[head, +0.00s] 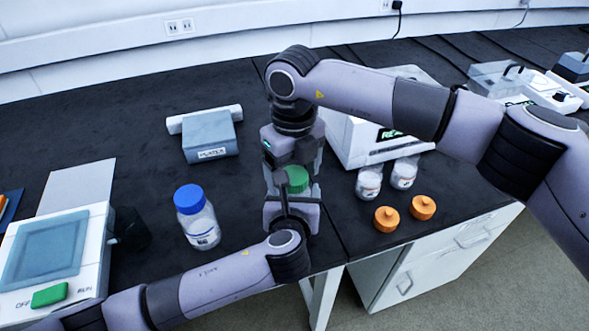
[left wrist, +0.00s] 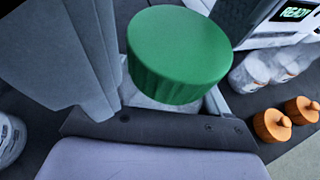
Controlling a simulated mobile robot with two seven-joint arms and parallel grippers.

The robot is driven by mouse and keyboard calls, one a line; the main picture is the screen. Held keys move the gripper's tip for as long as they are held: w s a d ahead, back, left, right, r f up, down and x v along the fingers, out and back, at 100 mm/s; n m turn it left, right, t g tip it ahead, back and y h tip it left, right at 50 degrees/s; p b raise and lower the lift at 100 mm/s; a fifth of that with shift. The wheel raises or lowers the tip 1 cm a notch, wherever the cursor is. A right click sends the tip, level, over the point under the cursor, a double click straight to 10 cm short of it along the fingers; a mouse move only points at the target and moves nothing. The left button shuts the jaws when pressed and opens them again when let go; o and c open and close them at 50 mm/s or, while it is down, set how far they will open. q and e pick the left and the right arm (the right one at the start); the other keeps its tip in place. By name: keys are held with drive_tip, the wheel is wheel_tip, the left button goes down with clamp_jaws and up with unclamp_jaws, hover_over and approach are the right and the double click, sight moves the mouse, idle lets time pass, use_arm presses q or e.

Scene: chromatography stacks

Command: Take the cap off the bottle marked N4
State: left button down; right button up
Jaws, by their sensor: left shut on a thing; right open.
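A bottle with a ribbed green cap (head: 297,180) stands near the table's front edge. In the left wrist view the green cap (left wrist: 180,55) is large, with a little of the clear bottle (left wrist: 160,103) below it. My left gripper (head: 292,203) is shut on this bottle, below the cap. My right gripper (head: 290,178) points down from above and is open at the cap; whether its fingers touch the cap I cannot tell. The green-capped bottle's label is hidden. A blue-capped bottle (head: 203,228) stands apart to the left; its label is too small to read.
Two clear jars (head: 369,184) (head: 404,173) stand at the right, with two orange caps (head: 387,218) (head: 422,207) in front. A white instrument (head: 358,150) stands behind them. A grey box (head: 209,138) lies at the back and a white device (head: 55,255) at the left.

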wheel_tip(320, 180, up, 4)
drive_tip(key=shift+f, duration=0.25)
drive_tip(key=shift+r, duration=0.3)
drive_tip(key=shift+c, duration=0.4)
wheel_tip(320, 180, up, 3)
drive_tip(key=m, duration=0.3)
drive_tip(key=shift+r, duration=0.1)
drive_tip(key=shift+f, duration=3.85)
drive_tip(key=c, duration=1.1)
drive_tip(key=shift+n, duration=1.5)
drive_tip(key=o, duration=1.2)
